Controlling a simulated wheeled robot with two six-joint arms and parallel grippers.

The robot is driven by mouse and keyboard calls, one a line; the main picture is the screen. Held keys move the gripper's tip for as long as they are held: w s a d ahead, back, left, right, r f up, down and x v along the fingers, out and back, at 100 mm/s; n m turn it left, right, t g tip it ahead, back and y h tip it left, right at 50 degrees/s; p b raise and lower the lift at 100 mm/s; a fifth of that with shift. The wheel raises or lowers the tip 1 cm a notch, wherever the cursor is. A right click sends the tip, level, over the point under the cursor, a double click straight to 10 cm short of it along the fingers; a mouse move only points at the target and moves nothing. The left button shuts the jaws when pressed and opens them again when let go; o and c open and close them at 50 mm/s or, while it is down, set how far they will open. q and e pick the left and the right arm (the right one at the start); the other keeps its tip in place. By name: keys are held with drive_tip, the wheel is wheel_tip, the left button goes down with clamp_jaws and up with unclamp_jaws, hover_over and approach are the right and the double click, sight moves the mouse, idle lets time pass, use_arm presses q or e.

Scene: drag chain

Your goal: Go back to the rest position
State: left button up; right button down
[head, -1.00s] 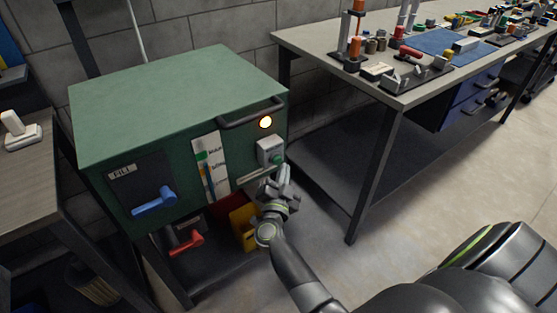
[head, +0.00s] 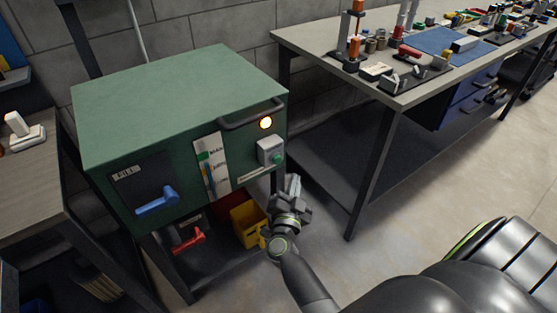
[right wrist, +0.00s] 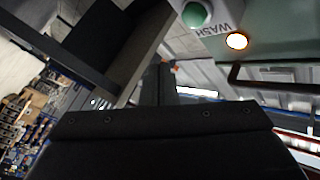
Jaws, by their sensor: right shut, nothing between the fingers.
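My right gripper (head: 292,187) is in the head view, in front of the lower right corner of the green machine (head: 180,95). It is shut and empty, and apart from the machine's front. The machine's green button (head: 277,159) sits on a grey box just above and left of the gripper, and an amber lamp (head: 265,123) glows above it. In the right wrist view the green button (right wrist: 196,14) and the lit lamp (right wrist: 236,41) show near the top, beside the word WASH. My left gripper is not in view.
A blue lever (head: 157,202) and a red lever (head: 188,240) stick out at the machine's front. A yellow bin (head: 247,222) stands below. A workbench (head: 330,75) with parts is at the right. Open floor (head: 420,190) lies between it and my arm.

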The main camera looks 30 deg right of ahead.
idle(0.7)
drive_tip(key=s+a+f+n+y+p, duration=0.2)
drive_tip(key=f+n+y, duration=0.2)
drive_tip(key=f, duration=0.2)
drive_tip(key=s+a+f+n+y+p, duration=0.1)
drive_tip(key=a+f+n+y+p, duration=0.1)
drive_tip(key=f+n+y, duration=0.35)
drive_tip(key=s+f+n+g+y+p, duration=0.25)
drive_tip(key=s+f+g, duration=0.25)
drive_tip(key=s+f, duration=0.95)
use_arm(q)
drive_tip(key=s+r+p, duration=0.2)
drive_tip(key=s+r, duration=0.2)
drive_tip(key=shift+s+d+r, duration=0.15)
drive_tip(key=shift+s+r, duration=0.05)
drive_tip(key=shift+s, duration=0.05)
use_arm(e)
drive_tip(key=s+d+f+n+g, duration=0.1)
drive_tip(key=s+f+g, duration=0.3)
drive_tip(key=s, duration=0.8)
drive_tip(key=s+d+f+n+g, duration=0.1)
drive_tip(key=s+f+g, duration=0.3)
drive_tip(key=s, duration=0.9)
wheel_tip(320, 180, down, 2)
drive_tip(key=shift+s+d+n+g, duration=0.3)
drive_tip(key=shift+n, duration=0.2)
